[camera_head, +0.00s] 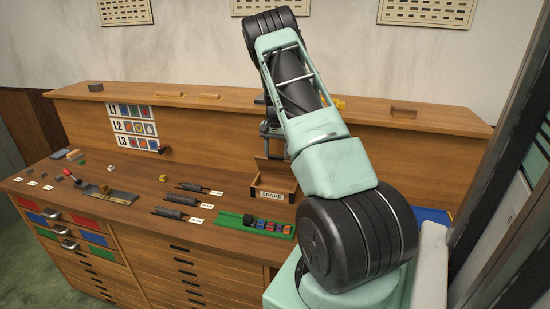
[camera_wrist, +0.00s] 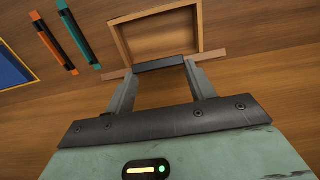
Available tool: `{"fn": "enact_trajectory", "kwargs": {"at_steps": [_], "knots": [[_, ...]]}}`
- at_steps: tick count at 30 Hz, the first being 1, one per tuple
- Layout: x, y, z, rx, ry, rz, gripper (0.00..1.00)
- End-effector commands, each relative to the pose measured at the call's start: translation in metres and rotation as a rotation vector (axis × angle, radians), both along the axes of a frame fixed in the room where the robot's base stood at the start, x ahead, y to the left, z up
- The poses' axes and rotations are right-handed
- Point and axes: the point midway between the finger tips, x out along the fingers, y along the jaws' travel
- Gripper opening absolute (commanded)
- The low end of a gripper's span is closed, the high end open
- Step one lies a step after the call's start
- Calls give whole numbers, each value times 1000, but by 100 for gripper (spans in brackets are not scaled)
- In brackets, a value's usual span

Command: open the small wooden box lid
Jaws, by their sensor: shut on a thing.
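The small wooden box (camera_head: 272,185), labelled SPARE, stands on the workbench in the head view. Its inside shows, and a brown panel that looks like its lid (camera_head: 268,162) stands raised at its back. In the wrist view the open box (camera_wrist: 203,28) is at the top, and the lid (camera_wrist: 212,58) shows nearly edge-on as a thin wooden strip. My gripper (camera_wrist: 160,68) is shut on a dark bar, apparently the lid's handle (camera_wrist: 160,63). In the head view my gripper (camera_head: 270,130) is above the box, partly hidden by my arm.
A green tray (camera_head: 228,217) with coloured blocks lies in front of the box. Several dark rollers (camera_head: 180,200) lie to its left. A raised wooden shelf (camera_head: 220,97) runs along the back. In the wrist view, an orange bar (camera_wrist: 50,40) and a teal bar (camera_wrist: 78,37) lie left of the box.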

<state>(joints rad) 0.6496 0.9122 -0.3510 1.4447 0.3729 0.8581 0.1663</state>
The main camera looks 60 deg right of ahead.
Motion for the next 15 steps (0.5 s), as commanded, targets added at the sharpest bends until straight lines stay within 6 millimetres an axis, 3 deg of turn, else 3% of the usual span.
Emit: {"fn": "enact_trajectory", "kwargs": {"at_steps": [15], "knots": [[0, -8, -1, -7, 0, -2, 14]]}}
